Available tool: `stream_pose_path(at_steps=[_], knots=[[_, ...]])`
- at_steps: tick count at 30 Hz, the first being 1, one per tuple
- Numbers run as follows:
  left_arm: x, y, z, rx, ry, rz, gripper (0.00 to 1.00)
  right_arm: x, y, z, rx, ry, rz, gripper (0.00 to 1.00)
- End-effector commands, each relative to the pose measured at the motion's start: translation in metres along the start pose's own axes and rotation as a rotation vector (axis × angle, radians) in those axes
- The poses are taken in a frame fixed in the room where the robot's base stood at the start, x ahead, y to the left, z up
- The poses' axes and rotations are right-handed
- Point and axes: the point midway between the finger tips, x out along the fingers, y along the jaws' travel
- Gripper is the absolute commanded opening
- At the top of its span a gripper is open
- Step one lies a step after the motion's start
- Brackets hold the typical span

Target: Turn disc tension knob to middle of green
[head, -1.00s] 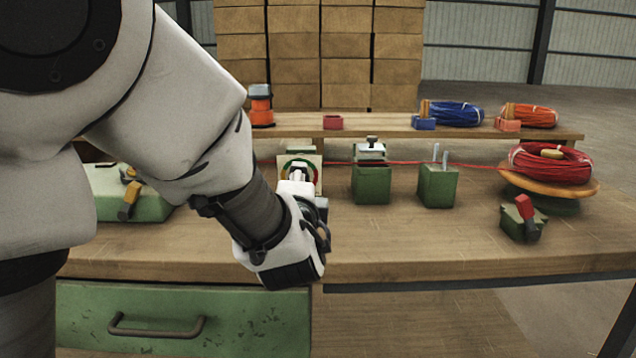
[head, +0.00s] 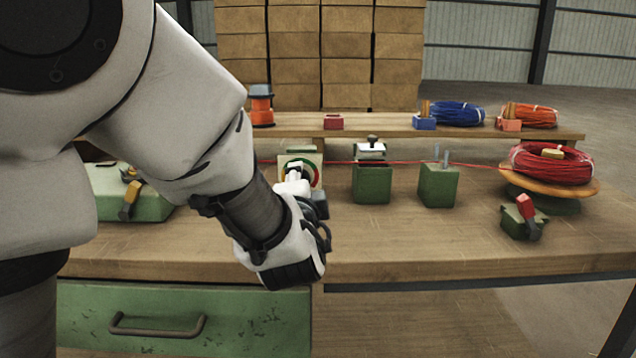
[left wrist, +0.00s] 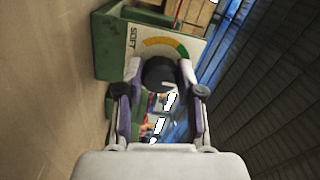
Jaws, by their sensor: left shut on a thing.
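The tension dial (head: 314,160) is a pale plate with a green and red ring, standing on the bench behind my left gripper (head: 295,180). In the left wrist view its plate (left wrist: 132,40) has the word SOFT and an arc running from yellow-orange to green. The dark round knob (left wrist: 158,73) is in front of the plate, between the fingers of my left gripper (left wrist: 160,82), which is shut on it. The knob's pointer cannot be made out. The gripper hides part of the dial in the head view. My right gripper is not in view.
A red wire (head: 430,162) runs right from the dial area, past green blocks (head: 372,184) and (head: 438,184), to a red coil (head: 550,164) on a wooden turntable. A red-handled green device (head: 522,215) stands at the right. The bench front is clear.

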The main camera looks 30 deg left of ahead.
Motion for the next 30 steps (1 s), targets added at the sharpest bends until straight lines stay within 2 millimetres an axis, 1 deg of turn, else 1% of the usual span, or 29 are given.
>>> stream_pose_path(at_steps=[1, 2, 3, 12, 16, 20, 30], knots=[[0.0002, -0.0004, -0.0003, 0.0, 0.001, -0.001, 0.44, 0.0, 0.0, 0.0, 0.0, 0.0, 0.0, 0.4], [0.0001, -0.0004, -0.0003, 0.0, 0.001, -0.001, 0.54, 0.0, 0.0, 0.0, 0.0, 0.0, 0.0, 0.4], [0.0001, -0.0004, -0.0003, 0.0, 0.001, -0.001, 0.62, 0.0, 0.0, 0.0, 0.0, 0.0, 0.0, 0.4], [0.0, -0.0002, -0.0001, 0.006, 0.0, 0.0, 0.62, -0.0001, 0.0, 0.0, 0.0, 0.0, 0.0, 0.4], [0.0, -0.0004, -0.0001, 0.074, 0.0, 0.0, 0.62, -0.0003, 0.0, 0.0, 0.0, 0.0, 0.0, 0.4], [0.0, -0.0007, -0.0001, 0.254, 0.0, 0.0, 0.62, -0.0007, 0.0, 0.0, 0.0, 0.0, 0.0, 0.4], [0.0, -0.0017, -0.0009, 0.912, 0.0, -0.001, 0.62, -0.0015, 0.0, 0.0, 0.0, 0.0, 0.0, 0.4]])
